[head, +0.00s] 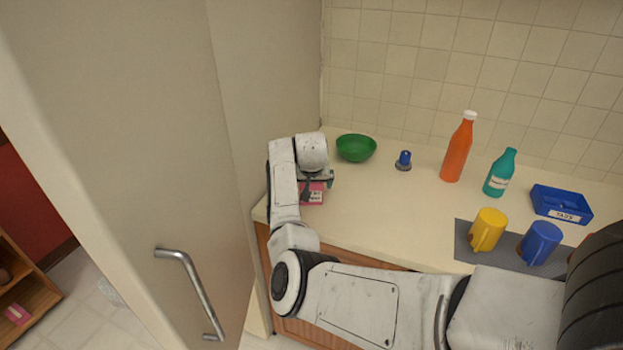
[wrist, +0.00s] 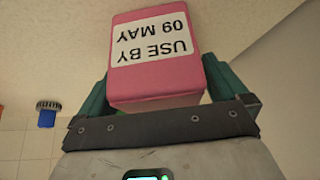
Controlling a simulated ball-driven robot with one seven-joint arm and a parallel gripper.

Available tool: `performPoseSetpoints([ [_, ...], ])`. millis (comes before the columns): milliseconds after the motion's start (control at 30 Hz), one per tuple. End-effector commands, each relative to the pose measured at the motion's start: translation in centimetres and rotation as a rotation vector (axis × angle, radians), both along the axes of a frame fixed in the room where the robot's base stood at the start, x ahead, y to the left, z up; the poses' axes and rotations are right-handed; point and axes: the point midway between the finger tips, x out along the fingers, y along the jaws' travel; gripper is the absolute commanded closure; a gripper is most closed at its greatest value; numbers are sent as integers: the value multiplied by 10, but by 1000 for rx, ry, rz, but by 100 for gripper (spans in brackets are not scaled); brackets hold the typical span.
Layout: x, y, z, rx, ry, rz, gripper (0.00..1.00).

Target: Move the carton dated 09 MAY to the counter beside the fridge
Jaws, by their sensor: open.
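The pink carton (head: 313,193) stands on the cream counter (head: 385,205), at its left end beside the tall off-white fridge (head: 130,130). In the wrist view the carton (wrist: 155,60) has a white label reading USE BY 09 MAY, upside down in the picture. My gripper (head: 320,178) is at the carton, partly covering it in the head view. In the wrist view my gripper (wrist: 165,88) is open, with one dark green finger on each side of the carton. Whether the fingers touch it I cannot tell.
A green bowl (head: 356,148) and a blue-topped item (head: 403,160) stand behind. To the right are an orange bottle (head: 458,147), a teal bottle (head: 499,173), a blue box (head: 561,204), and yellow (head: 487,230) and blue mugs (head: 540,243) on a grey mat (head: 466,248). The counter's middle is clear.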

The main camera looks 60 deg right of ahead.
Motion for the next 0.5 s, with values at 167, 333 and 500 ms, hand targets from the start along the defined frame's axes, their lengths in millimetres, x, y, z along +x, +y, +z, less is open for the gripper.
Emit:
performPoseSetpoints([
  [167, -3, 7, 15, -2, -2, -1, 0],
  [333, -10, 21, 42, -4, -3, 0, 0],
  [500, -18, 36, 72, -4, -4, -1, 0],
])
